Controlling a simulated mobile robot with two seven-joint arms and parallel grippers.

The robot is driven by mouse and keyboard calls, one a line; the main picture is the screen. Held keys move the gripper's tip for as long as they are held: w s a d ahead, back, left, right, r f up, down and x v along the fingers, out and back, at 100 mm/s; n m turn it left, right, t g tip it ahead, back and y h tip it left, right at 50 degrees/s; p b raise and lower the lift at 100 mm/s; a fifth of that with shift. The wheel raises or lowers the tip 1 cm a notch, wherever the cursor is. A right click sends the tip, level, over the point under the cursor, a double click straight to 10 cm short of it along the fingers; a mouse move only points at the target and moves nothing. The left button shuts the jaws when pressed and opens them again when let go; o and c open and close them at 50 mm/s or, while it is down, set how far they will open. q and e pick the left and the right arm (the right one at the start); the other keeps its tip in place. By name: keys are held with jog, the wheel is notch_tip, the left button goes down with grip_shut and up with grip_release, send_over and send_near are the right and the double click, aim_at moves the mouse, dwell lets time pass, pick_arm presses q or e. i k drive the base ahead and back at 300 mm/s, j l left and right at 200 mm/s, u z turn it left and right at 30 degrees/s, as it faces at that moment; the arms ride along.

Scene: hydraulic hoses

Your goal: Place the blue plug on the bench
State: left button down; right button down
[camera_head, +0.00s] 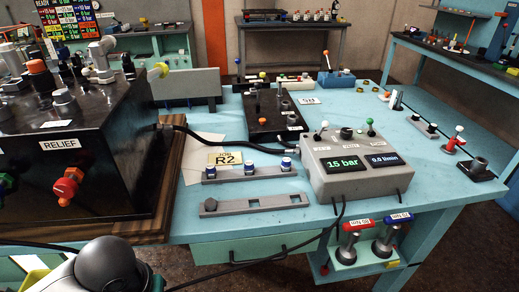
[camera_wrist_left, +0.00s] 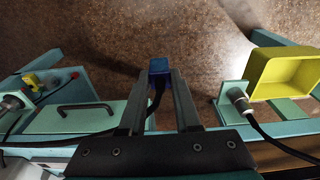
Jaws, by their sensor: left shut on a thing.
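The blue plug (camera_wrist_left: 159,65) is held between the fingertips of my left gripper (camera_wrist_left: 160,78) in the left wrist view. A dark hose runs back from the plug between the fingers. The plug is over the brown floor, off the edge of the bench. The bench (camera_head: 220,233) has a teal top in the head view. My left arm shows at the lower left of the head view, in front of the bench; its fingers are not clear there. My right gripper is in neither view.
A grey rail (camera_head: 290,200) and a rail with blue-capped fittings (camera_head: 250,174) lie near the bench's front. A black RELIEF unit (camera_head: 75,165) stands left, a display box (camera_head: 350,165) right. A yellow bin (camera_wrist_left: 285,75) is right in the wrist view.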

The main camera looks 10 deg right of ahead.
aim_at(427, 174)
jog(key=l, duration=0.9)
jog(key=i+l, duration=0.1)
jog(key=l, duration=0.8)
